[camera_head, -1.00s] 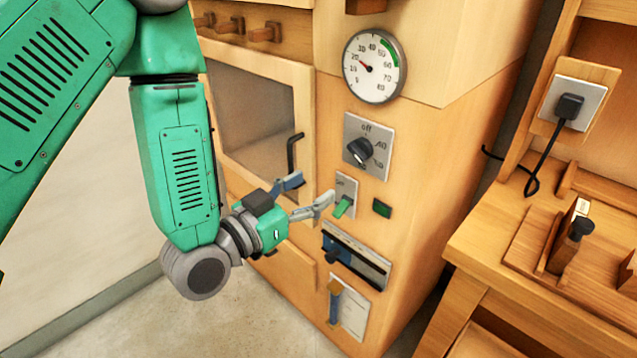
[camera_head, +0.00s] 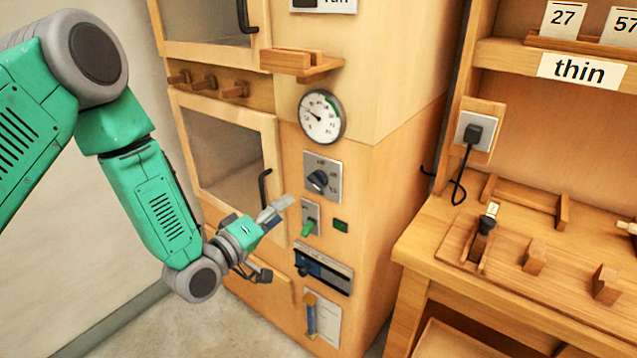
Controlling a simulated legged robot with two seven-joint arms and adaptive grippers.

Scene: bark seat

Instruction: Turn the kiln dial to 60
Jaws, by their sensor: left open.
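The kiln dial is a dark knob (camera_head: 317,181) on a grey plate (camera_head: 333,166) on the wooden kiln's front. Its marks are too small to read surely now. Above it is a round white gauge (camera_head: 321,117) with a green arc; its needle points to the upper left. My left gripper (camera_head: 272,243) is open and empty, to the left of and below the dial, in front of the kiln and apart from the dial in the picture. My right gripper is out of view.
A kiln door with a black handle (camera_head: 264,189) lies to the left. A wooden bench (camera_head: 430,250) stands at the right.

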